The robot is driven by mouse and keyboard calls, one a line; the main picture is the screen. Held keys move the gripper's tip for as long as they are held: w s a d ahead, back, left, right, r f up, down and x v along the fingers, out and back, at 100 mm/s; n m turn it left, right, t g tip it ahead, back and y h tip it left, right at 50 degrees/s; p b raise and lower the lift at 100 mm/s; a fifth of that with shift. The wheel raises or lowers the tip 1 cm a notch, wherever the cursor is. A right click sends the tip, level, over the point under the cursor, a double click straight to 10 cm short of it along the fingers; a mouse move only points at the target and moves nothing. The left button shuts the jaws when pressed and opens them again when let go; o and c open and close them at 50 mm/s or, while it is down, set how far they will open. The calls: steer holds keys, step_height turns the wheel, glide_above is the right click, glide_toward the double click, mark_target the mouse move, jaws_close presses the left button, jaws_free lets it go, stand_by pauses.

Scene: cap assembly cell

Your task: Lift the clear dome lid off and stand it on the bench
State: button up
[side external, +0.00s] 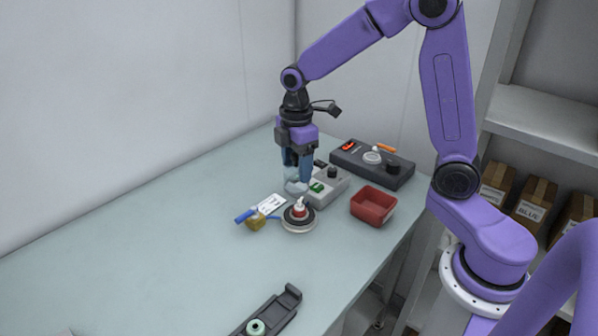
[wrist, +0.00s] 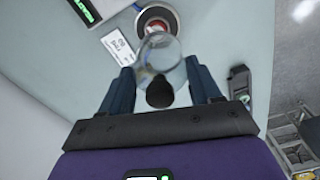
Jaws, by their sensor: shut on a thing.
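My gripper (side external: 297,176) points down and is shut on the clear dome lid (side external: 296,187). In the wrist view the clear lid (wrist: 158,52) lies between the two blue fingers of my gripper (wrist: 160,68), with its dark knob (wrist: 160,93) towards the palm. The round base (side external: 299,226), with a red and white part (side external: 299,209) on it, stands uncovered on the bench (side external: 150,240). In the side view the lid is behind the base and apart from it. I cannot tell whether its rim touches the bench.
A dark panel (side external: 400,173) and a red bin (side external: 373,206) stand further right. A white card (side external: 272,203) and a blue-handled tool (side external: 245,216) lie left. The bench's left side is clear.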

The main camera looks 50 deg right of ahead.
steer(key=s+a+f+n, duration=0.3)
steer(key=a+f, duration=0.3)
steer(key=a, duration=0.2)
steer(key=shift+a+n, duration=0.3)
steer(key=shift+a, duration=0.1)
steer(key=shift+f, duration=0.15)
steer(key=shift+f, duration=0.7)
steer(key=shift+f, duration=0.1)
steer(key=shift+f, duration=0.4)
steer(key=shift+f, duration=0.2)
stand_by(0.4)
steer(key=shift+f, duration=0.6)
